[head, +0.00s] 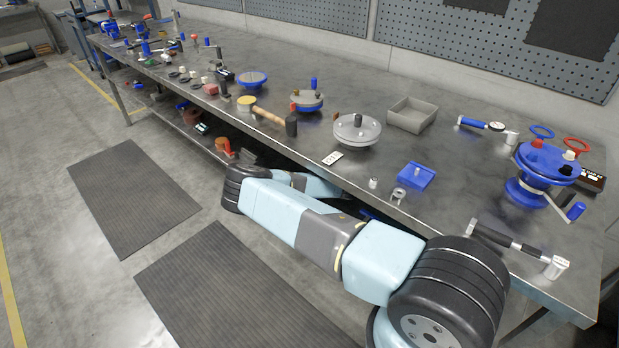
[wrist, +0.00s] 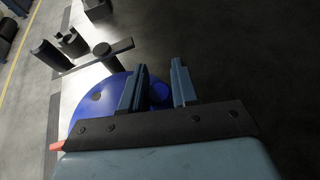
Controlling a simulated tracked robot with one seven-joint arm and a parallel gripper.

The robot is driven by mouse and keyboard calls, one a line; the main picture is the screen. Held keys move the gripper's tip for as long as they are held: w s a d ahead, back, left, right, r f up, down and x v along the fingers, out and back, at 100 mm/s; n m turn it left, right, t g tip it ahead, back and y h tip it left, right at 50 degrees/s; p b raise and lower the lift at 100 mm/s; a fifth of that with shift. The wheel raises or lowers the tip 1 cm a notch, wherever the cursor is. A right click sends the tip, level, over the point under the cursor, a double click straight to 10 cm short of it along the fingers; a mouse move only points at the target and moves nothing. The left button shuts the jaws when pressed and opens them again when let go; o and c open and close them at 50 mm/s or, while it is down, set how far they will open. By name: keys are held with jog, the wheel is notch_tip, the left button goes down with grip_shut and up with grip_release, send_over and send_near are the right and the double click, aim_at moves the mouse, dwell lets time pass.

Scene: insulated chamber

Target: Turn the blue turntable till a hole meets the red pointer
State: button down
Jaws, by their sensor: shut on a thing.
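The blue turntable (wrist: 88,115) shows in the wrist view as a round blue disc, partly covered by my gripper. One dark round spot, seemingly a hole (wrist: 96,96), lies near its left side. A red piece, seemingly the pointer (wrist: 57,147), sticks out at the lower left, apart from that hole. My gripper (wrist: 160,88) has its two fingers on either side of a blue knob (wrist: 160,94) at the disc's right side, shut on it. Much of the disc's near edge is hidden behind the gripper body. In the head view my gripper is hidden behind my arm and the bench.
In the wrist view a dark bar with a round knob (wrist: 102,49) lies beyond the disc, with dark blocks (wrist: 50,55) to its left. In the head view the metal bench (head: 440,160) carries a grey tray (head: 411,115), a blue block (head: 415,176) and a valve unit (head: 540,172).

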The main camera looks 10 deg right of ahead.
jog(key=shift+a, duration=0.1)
jog(key=c, duration=0.9)
grip_release()
jog(key=shift+c, duration=0.2)
jog(key=shift+v, duration=3.7)
jog(key=shift+f, duration=0.1)
